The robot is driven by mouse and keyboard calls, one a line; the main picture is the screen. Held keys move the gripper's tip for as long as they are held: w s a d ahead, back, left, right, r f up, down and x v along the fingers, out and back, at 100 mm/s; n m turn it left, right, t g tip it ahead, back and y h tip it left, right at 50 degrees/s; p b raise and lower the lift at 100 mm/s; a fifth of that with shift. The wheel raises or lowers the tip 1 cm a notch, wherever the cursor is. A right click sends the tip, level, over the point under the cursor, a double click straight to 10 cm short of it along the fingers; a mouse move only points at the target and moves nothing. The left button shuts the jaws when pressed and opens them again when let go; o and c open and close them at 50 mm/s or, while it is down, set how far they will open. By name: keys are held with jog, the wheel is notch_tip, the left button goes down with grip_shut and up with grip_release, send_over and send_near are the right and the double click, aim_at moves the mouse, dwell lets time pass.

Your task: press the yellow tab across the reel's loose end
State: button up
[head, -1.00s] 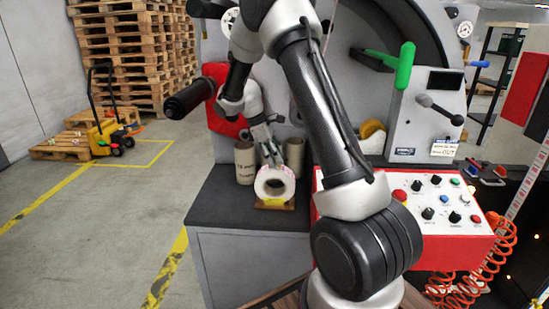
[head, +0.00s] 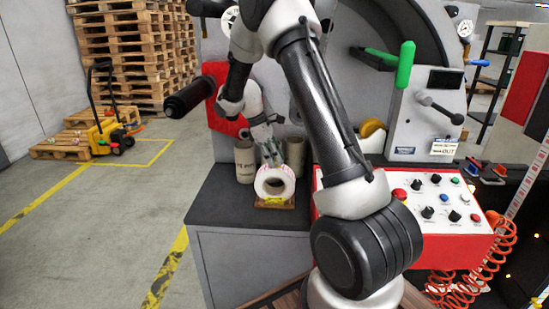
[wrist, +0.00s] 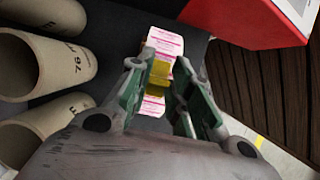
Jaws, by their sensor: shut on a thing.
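The reel of pink-and-white labels (head: 262,180) sits on a small wooden stand (head: 262,204) on the dark bench top. It also shows in the wrist view (wrist: 165,42), beyond and between my fingers. My gripper (head: 272,162) points down at the top of the reel from behind. In the wrist view my gripper (wrist: 163,72) has its green-padded fingers closed on the yellow tab (wrist: 160,68), which lies against the label face. Whether the tab is touching or just above the reel I cannot tell. The loose end is not clear.
Cardboard cores (head: 244,160) stand close to the left of the reel and also show in the wrist view (wrist: 40,65). The red control box (head: 450,238) with buttons is at the right. The bench front left of the reel (head: 215,205) is clear.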

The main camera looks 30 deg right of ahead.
jog(key=o, duration=0.8)
jog(key=shift+c, duration=0.2)
jog(key=v, duration=1.2)
